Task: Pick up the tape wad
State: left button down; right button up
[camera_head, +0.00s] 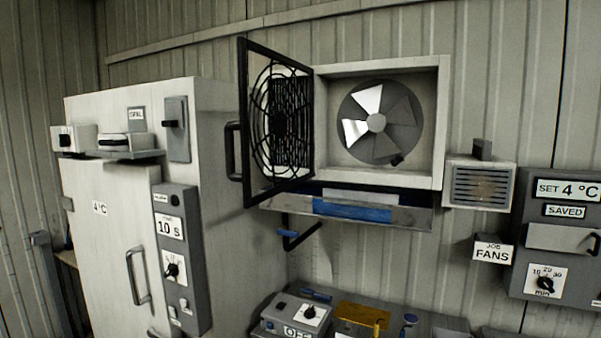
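A small dark lump (397,160) sits at the lower right edge of the fan (376,122), inside the open white fan housing (440,120) on the wall. It may be the tape wad, but it is too small to tell. No other thing in view looks clearly like a tape wad. Neither of my grippers shows in the head view.
The black fan guard door (243,110) stands swung open to the left. A tray (415,215) with a blue strip runs below the housing. A white 4 °C cabinet (95,225) stands left. A bench (450,323) holds an OFF switch box (290,318) and a yellow block (362,314).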

aim_at(397, 167)
jog(key=i+j+z, duration=0.2)
jog(key=j+z, duration=0.2)
jog(key=j, duration=0.45)
jog(key=j+z, duration=0.4)
jog(key=j, duration=0.45)
jog(key=j+z, duration=0.4)
jog(key=j, duration=0.5)
